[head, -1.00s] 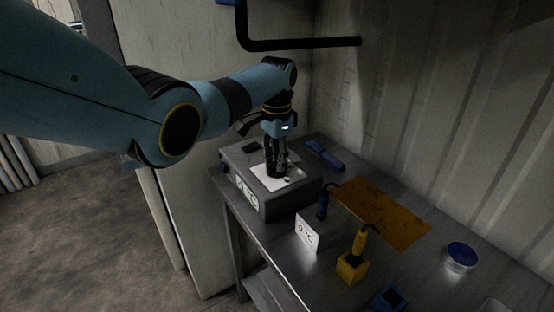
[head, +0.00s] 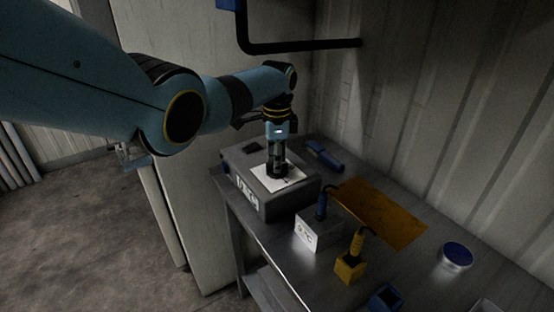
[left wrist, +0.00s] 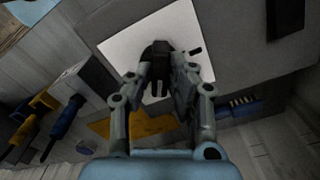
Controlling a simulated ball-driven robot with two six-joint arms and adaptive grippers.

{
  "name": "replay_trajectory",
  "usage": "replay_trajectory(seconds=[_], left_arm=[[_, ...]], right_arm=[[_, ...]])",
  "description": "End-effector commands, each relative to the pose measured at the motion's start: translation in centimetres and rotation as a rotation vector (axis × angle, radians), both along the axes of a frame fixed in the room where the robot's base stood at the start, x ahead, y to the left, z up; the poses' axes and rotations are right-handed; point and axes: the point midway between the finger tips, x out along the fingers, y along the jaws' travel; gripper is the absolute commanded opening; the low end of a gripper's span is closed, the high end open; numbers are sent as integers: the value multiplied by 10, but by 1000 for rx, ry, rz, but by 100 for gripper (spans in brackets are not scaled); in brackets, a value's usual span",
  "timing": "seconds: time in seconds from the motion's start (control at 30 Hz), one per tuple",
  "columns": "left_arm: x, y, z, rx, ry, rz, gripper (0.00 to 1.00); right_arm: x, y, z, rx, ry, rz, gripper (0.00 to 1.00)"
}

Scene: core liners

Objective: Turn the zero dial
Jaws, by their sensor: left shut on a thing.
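The zero dial (left wrist: 158,50) is a small dark knob on a white plate (left wrist: 110,47) on top of a grey box. The box (head: 272,205) stands at the left end of the metal bench in the head view. My left gripper (head: 277,172) points straight down over the white plate. In the left wrist view the left gripper (left wrist: 160,80) has its fingers shut on the dark knob, one on each side. A short dark mark (left wrist: 196,50) lies on the plate beside the knob. In the head view the fingers hide the dial. My right gripper is not in view.
A white block (head: 318,232) with a blue-handled probe and a yellow block (head: 350,268) with a yellow-handled probe stand near the bench front. A corrugated wall bounds the back.

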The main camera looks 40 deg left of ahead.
Motion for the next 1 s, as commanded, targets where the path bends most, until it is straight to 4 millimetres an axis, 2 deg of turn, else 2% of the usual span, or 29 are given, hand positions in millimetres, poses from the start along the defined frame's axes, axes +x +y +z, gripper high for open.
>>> replay_trajectory(seconds=[0.5, 0.53, 0.67, 1.0], left_arm=[[0, 0, 0, 1, 1, -23, 0], [0, 0, 0, 1, 1, -23, 22], [0, 0, 0, 0, 0, -23, 39], [1, 0, 3, 0, -2, -22, 40]], right_arm=[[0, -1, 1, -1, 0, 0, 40], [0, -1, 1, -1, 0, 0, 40], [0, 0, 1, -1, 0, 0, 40], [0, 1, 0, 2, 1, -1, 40]])
